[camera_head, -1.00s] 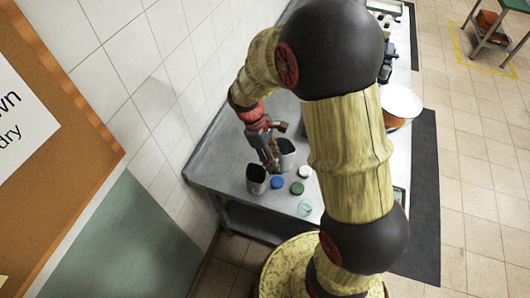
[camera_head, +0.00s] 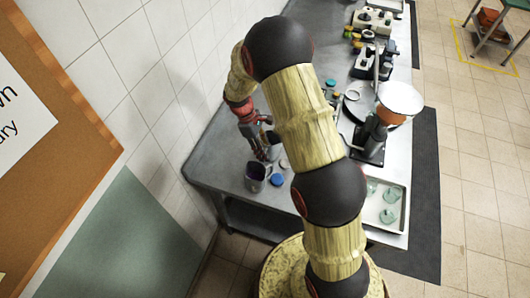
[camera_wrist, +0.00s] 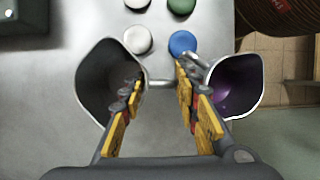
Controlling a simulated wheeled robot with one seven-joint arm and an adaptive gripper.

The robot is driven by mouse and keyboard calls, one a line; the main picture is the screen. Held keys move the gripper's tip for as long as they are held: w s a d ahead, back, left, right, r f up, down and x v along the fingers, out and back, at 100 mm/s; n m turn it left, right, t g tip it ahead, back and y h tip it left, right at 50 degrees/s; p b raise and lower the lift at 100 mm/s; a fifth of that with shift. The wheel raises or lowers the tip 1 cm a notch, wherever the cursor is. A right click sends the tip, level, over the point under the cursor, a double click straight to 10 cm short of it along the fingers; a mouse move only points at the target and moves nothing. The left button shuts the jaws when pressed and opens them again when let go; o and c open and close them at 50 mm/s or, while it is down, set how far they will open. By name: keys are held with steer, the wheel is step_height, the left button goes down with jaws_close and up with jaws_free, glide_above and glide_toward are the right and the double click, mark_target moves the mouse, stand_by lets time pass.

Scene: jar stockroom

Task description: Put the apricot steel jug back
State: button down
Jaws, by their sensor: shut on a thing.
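Two steel jugs stand open side by side in the wrist view. The left jug (camera_wrist: 95,80) is grey, with a faint brownish tint inside; its apricot colour is not clear. The right jug (camera_wrist: 243,88) is purple inside and also shows in the head view (camera_head: 256,174). My gripper (camera_wrist: 160,86) is between them, its yellow-padded fingers by a thin metal handle (camera_wrist: 160,83) that seems to belong to the left jug. It appears shut on that handle. In the head view my gripper (camera_head: 262,152) largely hides the left jug.
A blue lid (camera_wrist: 183,43), a white lid (camera_wrist: 138,40) and a green lid (camera_wrist: 181,4) lie close by on the steel counter (camera_head: 228,145). A tray (camera_head: 388,232) with glass pieces and a scale-like device (camera_head: 372,140) stand to the right. A tiled wall borders the left.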

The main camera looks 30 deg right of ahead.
steer(key=shift+f, duration=0.6)
steer(key=shift+f, duration=0.1)
steer(key=c, duration=1.6)
jaws_free()
